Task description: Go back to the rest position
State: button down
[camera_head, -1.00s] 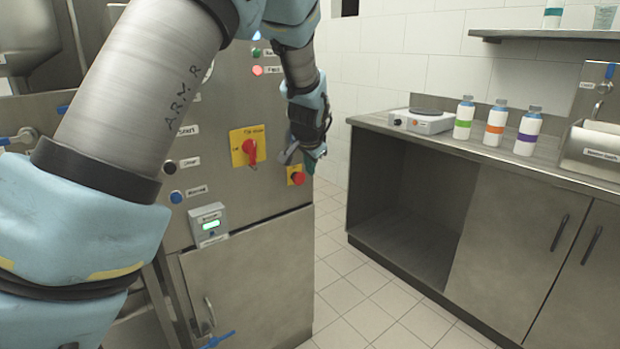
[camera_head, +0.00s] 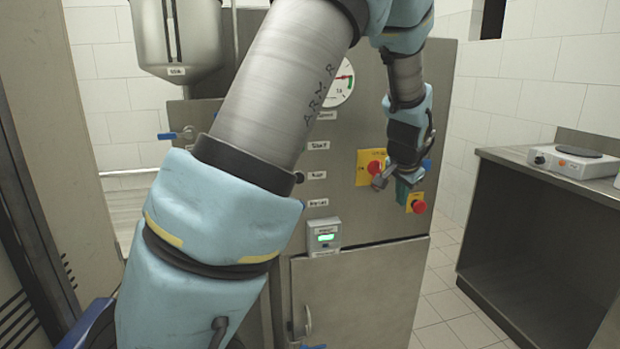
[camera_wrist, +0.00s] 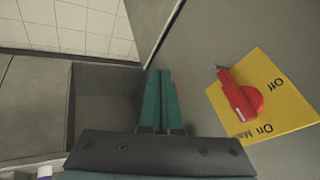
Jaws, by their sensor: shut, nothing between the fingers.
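My gripper (camera_head: 392,186) is shut and empty in front of the machine's control panel (camera_head: 345,215) in the head view. In the wrist view its two green fingers (camera_wrist: 162,100) lie side by side. The red rotary switch (camera_head: 373,167) on its yellow plate is partly hidden behind my gripper in the head view. In the wrist view the red switch (camera_wrist: 240,98) shows whole, to the right of the fingers and apart from them. A red push button (camera_head: 419,206) on a yellow plate is just right of my gripper. My arm crosses the panel and hides part of it.
A small box with a green display (camera_head: 324,237) juts from the panel. A steel hopper (camera_head: 176,38) hangs at upper left. A counter (camera_head: 575,178) with a hotplate (camera_head: 573,163) is at right. Tiled floor (camera_head: 440,290) is open between machine and counter.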

jog(key=s+a+n+g+y+p, duration=0.1)
jog(key=s+a+n, duration=0.2)
jog(key=a, duration=0.8)
jog(key=s+a+n+g+y, duration=0.1)
jog(key=s+a+n, duration=0.2)
jog(key=a, duration=0.7)
jog(key=s+a+f+n+g+p, duration=0.1)
jog(key=s+a+n, duration=0.4)
jog(key=s+a, duration=0.6)
jog(key=shift+a+f+g, duration=0.25)
jog(key=shift+g, duration=0.35)
